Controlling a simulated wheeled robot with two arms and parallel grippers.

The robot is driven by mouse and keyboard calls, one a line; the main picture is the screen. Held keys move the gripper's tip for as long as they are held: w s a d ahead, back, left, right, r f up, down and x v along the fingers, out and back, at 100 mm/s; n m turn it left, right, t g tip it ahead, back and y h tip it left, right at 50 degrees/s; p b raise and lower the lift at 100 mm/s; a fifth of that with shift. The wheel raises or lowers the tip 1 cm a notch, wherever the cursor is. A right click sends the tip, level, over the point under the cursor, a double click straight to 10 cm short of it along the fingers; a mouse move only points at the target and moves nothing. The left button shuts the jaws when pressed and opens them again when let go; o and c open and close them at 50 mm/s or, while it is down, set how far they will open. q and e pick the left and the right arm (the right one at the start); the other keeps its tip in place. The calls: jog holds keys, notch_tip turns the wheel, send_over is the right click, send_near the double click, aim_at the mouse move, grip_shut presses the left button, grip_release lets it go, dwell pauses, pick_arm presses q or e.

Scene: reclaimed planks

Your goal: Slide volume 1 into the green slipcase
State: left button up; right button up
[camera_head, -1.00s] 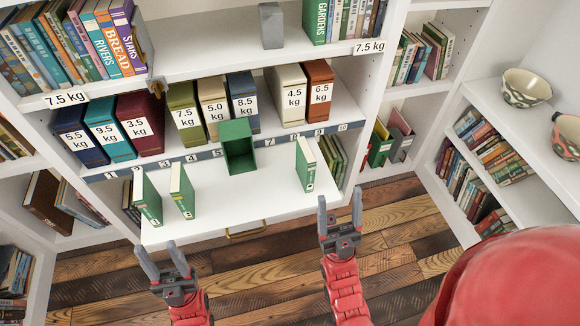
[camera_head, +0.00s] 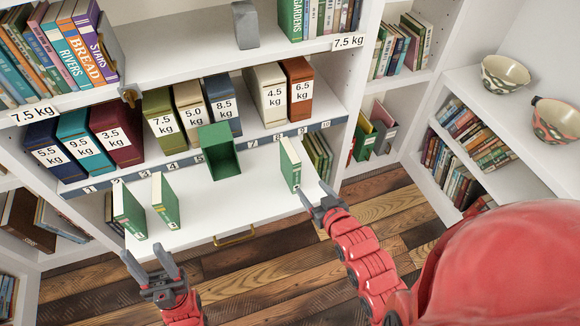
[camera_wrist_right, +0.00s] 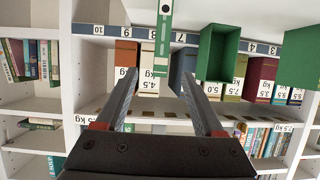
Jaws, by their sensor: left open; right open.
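An open green slipcase (camera_head: 226,168) stands on the white pull-out shelf, its opening facing me; it also shows in the right wrist view (camera_wrist_right: 212,68). Three thin green books stand upright on the shelf: two at the left (camera_head: 130,212) (camera_head: 167,202) and one right of the slipcase (camera_head: 290,165). I cannot read which is volume 1. My right gripper (camera_head: 315,192) is open and empty, just in front of the right-hand book, whose spine (camera_wrist_right: 163,35) shows beyond the fingertips (camera_wrist_right: 159,75). My left gripper (camera_head: 147,254) is open and empty, below the left books.
Weight-labelled box files (camera_head: 104,135) stand in a row behind a numbered strip (camera_head: 185,163). More books (camera_head: 317,152) stand right of the right-hand green book. A drawer handle (camera_head: 233,237) sits under the shelf front. The shelf middle before the slipcase is clear.

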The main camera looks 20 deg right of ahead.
aim_at(298, 172)
jog(key=b+x, duration=0.2)
jog(key=b, duration=0.1)
jog(key=b+x, duration=0.6)
jog(key=shift+f, duration=0.4)
jog(key=x, duration=0.3)
jog(key=shift+w+r, duration=0.15)
jog(key=shift+w, duration=0.1)
jog(key=shift+w+a, duration=0.1)
jog(key=shift+w, duration=0.2)
jog(key=x, duration=0.5)
jog(key=shift+s, duration=0.1)
grip_shut()
